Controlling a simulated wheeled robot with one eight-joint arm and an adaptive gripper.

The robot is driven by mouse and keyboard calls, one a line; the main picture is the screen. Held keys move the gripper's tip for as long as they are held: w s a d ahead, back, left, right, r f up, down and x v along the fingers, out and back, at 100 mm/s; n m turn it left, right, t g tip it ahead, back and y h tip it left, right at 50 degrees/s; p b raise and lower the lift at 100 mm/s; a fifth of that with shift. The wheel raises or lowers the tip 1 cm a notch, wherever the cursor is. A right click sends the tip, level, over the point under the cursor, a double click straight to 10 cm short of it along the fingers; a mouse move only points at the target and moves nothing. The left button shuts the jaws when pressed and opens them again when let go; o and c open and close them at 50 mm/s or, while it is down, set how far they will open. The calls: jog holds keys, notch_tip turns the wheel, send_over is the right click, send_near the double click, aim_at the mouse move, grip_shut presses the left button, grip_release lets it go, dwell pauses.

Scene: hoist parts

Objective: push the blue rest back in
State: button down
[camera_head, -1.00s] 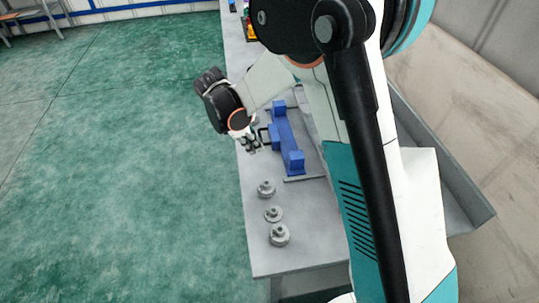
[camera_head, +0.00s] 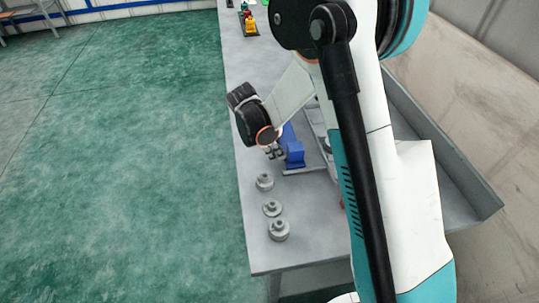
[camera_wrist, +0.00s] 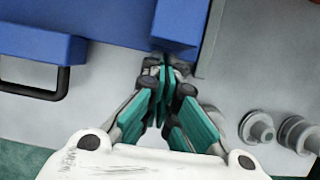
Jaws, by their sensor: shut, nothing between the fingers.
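The blue rest (camera_head: 294,153) lies on the grey bench, mostly hidden behind my arm and gripper in the head view. In the wrist view, a blue block with a black handle (camera_wrist: 35,42) is at upper left, and a smaller blue end block (camera_wrist: 181,22) is at top centre. My gripper (camera_head: 274,153) is shut and empty. In the wrist view its fingertips (camera_wrist: 166,70) are just below the end block, close to its near side; I cannot tell whether they touch it.
Several round grey metal parts (camera_head: 272,209) stand in a row on the bench (camera_head: 300,225) near its left edge; two show at right in the wrist view (camera_wrist: 257,128). Small coloured parts (camera_head: 250,22) sit at the far end. Green floor is open to the left.

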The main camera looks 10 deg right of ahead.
aim_at(294, 147)
jog(key=shift+d, duration=0.1)
jog(key=d+b, duration=0.1)
jog(key=d, duration=1)
jog(key=a, duration=0.4)
jog(key=shift+a, duration=0.3)
jog(key=p+v, duration=0.3)
jog(key=v, duration=0.7)
jog(key=shift+d, duration=0.15)
